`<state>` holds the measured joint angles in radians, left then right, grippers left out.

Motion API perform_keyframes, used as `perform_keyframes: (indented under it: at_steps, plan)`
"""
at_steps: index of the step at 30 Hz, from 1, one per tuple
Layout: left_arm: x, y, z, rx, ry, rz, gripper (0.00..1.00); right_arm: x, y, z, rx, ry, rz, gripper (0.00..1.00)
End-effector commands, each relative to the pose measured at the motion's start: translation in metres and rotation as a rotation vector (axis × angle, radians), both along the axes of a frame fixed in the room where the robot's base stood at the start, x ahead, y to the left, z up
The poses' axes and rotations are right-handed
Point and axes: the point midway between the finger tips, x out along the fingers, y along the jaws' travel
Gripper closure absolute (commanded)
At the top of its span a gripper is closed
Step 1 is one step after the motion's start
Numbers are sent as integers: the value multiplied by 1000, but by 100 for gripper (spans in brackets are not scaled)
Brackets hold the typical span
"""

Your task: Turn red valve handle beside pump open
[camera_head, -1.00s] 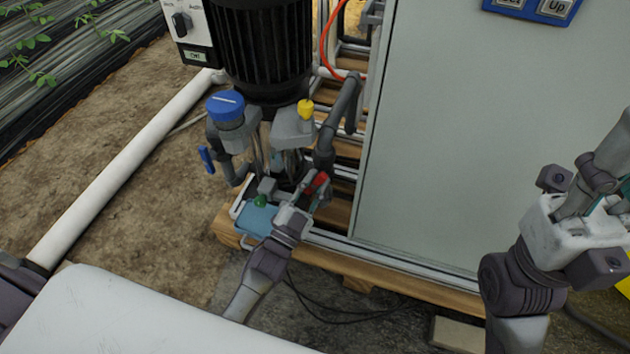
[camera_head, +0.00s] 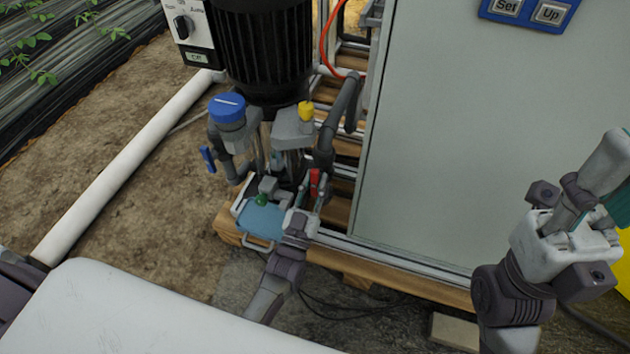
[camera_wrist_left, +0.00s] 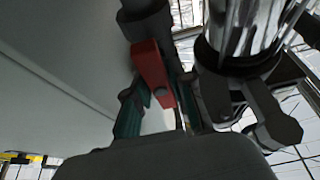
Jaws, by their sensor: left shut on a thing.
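The red valve handle (camera_head: 314,181) is on the grey pipework below the black pump motor (camera_head: 262,45). It points nearly straight up and down in the head view. My left gripper (camera_head: 310,192) is shut on the handle. In the left wrist view, the red handle (camera_wrist_left: 151,72) runs down between the teal-padded fingers of my left gripper (camera_wrist_left: 160,103), below a dark round fitting. The handle's lower end is partly hidden by the gripper. My right gripper (camera_head: 590,215) is raised at the right, away from the valve; its finger opening is unclear.
A large grey cabinet (camera_head: 440,150) stands close to the right of the valve. A blue-capped fitting (camera_head: 227,108), a yellow knob (camera_head: 306,111) and a green knob (camera_head: 262,200) are nearby. A white pipe (camera_head: 130,165) crosses the soil at left. The skid has a wooden base (camera_head: 400,280).

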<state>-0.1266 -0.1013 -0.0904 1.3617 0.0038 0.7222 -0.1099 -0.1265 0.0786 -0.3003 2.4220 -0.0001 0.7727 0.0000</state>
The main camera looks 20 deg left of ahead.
Motion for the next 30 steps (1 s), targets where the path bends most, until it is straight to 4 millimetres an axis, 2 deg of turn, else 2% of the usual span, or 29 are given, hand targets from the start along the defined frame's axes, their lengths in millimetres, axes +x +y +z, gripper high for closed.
perform_keyframes:
  at_steps: [9,10,13,14,23,26,30]
  plan:
    - [-1,0,-1,-4,3,-1,100,1,0,-2,-1,6,0,60]
    - [-1,0,-1,-4,3,-1,76,1,0,-2,-1,6,0,60]
    - [0,0,-1,-3,3,-1,59,1,0,-2,-1,6,0,60]
    - [0,0,-1,-3,2,-1,56,1,0,-2,-1,6,0,60]
    - [-1,0,-1,-2,1,-1,56,0,0,0,-4,-2,-1,60]
    - [-9,0,-5,-1,2,0,56,0,0,0,-3,-2,-1,60]
    - [-31,1,-14,-1,4,0,56,0,0,0,-2,-1,-1,60]
